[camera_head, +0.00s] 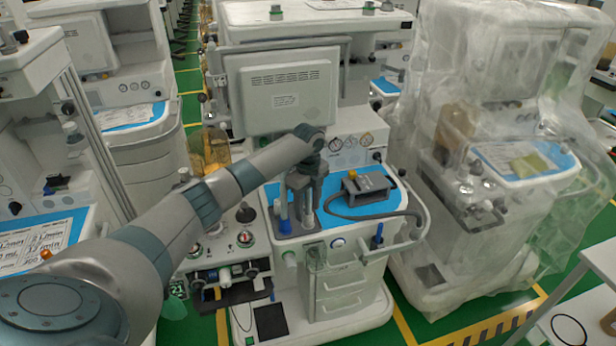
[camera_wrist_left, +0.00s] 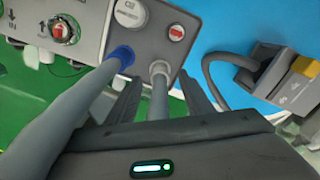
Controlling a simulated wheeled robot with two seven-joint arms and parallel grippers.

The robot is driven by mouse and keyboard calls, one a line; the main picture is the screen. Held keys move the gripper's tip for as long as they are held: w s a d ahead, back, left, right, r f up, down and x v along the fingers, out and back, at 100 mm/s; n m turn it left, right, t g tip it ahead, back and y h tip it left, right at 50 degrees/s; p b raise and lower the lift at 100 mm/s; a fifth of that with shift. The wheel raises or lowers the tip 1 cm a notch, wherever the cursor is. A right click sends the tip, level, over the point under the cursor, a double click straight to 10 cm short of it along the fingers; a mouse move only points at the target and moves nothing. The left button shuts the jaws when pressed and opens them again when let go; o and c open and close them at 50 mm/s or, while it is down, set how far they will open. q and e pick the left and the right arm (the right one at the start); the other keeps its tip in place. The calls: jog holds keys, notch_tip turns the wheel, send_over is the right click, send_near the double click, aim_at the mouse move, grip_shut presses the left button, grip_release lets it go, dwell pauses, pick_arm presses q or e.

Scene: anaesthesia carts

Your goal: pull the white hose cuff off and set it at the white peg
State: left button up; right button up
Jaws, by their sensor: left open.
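The white hose cuff (camera_wrist_left: 159,70) sits on a grey port block (camera_wrist_left: 170,18) in the left wrist view, with its grey hose running down toward my gripper body. My left gripper (camera_wrist_left: 160,92) is open, with one dark finger on each side of this hose, just below the cuff. I cannot tell whether the fingers touch it. In the head view my left gripper (camera_head: 304,196) points down over the front left of the middle cart, and its fingertips and the white cuff are hard to make out. I cannot pick out the white peg. My right gripper is not in view.
A blue hose cuff (camera_wrist_left: 121,57) is on the same block, close left of my gripper. A dark device with a yellow knob (camera_head: 366,186) and a curved hose lies on the blue worktop (camera_head: 335,221). A plastic-covered cart (camera_head: 500,120) stands to the right.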

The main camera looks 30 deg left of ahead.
aim_at(308, 213)
pick_arm(q)
notch_tip(308, 213, up, 14)
jog(key=b, duration=0.3)
jog(key=shift+b, duration=0.35)
jog(key=shift+f, duration=0.15)
dwell(0.4)
